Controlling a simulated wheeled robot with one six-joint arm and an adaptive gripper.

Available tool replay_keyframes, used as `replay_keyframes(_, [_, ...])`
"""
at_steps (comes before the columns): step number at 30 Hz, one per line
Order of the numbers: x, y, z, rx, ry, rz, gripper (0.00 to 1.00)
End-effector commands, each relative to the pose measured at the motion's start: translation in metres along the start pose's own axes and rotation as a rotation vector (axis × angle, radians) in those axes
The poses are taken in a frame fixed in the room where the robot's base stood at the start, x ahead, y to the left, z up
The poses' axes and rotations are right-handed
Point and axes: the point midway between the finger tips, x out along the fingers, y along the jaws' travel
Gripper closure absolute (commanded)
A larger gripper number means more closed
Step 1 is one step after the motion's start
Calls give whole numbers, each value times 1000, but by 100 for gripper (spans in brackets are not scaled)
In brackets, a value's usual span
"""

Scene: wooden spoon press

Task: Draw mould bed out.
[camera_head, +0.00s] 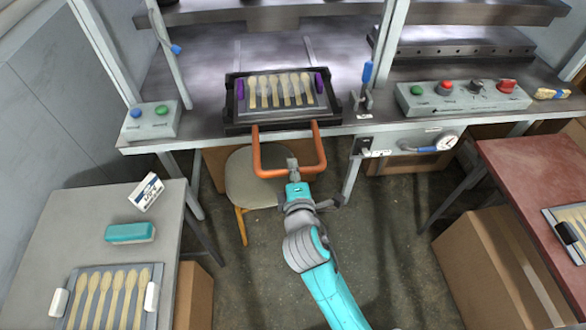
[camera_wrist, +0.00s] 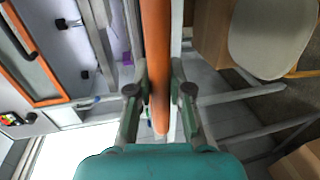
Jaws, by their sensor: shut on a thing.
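The mould bed (camera_head: 335,108) is a dark tray at the front of the press table. A grey plate (camera_head: 316,104) lies on it with a row of several wooden spoons (camera_head: 279,91) and a purple grip at each end. An orange U-shaped handle (camera_head: 260,155) reaches from the bed's front out past the table edge. My gripper (camera_head: 293,168) is shut on the handle's front bar. In the wrist view the orange bar (camera_wrist: 155,45) runs between the two fingers (camera_wrist: 160,95).
The press table (camera_head: 215,60) has upright posts, a two-button box (camera_head: 150,120) and a control panel (camera_head: 462,97). A stool (camera_head: 245,178) stands below the handle. A grey side table (camera_head: 75,230) at left holds spoons and a teal block (camera_head: 130,232). A red-topped table (camera_head: 535,165) and a cardboard box (camera_head: 500,265) stand right.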

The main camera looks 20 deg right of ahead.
Motion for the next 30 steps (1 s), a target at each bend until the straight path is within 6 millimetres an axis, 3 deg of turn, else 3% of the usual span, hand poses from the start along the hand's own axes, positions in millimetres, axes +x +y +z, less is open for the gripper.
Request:
replay_keyframes(1, [0, 0, 0, 0, 1, -1, 78])
replay_keyframes(4, [0, 0, 0, 0, 1, -1, 55])
replay_keyframes(17, [-8, -1, 0, -1, 1, -1, 55])
replay_keyframes(30, [-89, -1, -1, -2, 5, -1, 55])
